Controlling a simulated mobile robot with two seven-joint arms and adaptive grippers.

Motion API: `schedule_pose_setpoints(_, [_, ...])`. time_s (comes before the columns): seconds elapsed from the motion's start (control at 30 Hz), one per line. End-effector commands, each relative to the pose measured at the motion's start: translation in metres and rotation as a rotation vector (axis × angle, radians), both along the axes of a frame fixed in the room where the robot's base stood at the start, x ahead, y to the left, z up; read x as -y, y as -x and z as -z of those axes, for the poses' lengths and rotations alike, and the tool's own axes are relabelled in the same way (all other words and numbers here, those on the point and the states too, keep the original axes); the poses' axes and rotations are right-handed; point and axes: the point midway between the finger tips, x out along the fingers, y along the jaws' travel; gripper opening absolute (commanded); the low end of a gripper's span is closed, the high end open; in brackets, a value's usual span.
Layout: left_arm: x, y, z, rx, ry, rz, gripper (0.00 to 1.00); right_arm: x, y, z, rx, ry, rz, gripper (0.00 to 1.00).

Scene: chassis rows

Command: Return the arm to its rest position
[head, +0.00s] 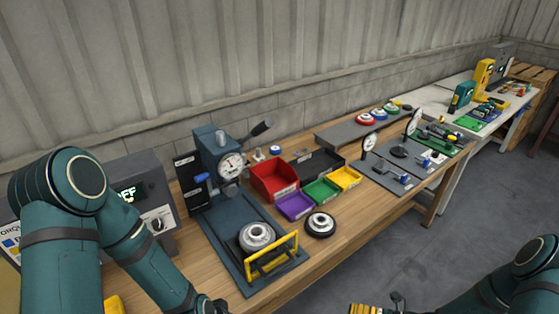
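My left arm (65,235) rises at the left and bends down to the bottom edge. Only a dark bit of my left gripper (208,305) shows at the bottom edge, by the table's front; its fingers are cut off. My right arm (520,275) is at the bottom right, over the floor and clear of the tables. A small dark part, seemingly of my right gripper (398,300), shows at the bottom edge beside a yellow-striped piece (366,309). Whether either gripper is open or holds something is hidden.
A press with a dial (232,165) stands on the wooden table (345,232), with a metal part (256,236) behind a yellow guard (271,256). Red (274,179), purple (294,206), green (321,191) and yellow (345,178) bins stand nearby. A dark wheel (320,224) lies near the front edge.

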Motion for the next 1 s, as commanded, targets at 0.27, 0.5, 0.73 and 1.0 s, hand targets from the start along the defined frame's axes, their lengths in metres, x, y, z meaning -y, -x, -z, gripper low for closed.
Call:
schedule_pose_setpoints(0.27, [0.0, 0.001, 0.038, -0.006, -0.004, 0.0, 0.47, -0.059, 0.069, 0.047, 0.502, 0.429, -0.765, 0.46])
schedule_pose_setpoints(0.5, [0.002, 0.003, 0.074, -0.012, -0.008, 0.003, 0.47, -0.069, 0.087, 0.078, 1.328, 0.712, -1.603, 0.46])
schedule_pose_setpoints(0.73, [0.003, 0.004, 0.095, -0.016, -0.011, 0.005, 0.47, -0.094, 0.063, 0.071, 2.049, 0.817, -2.095, 0.46])
schedule_pose_setpoints(1.0, [0.003, 0.004, 0.098, -0.017, -0.012, 0.006, 0.47, -0.107, 0.055, 0.062, -2.08, -0.767, 2.014, 0.46])
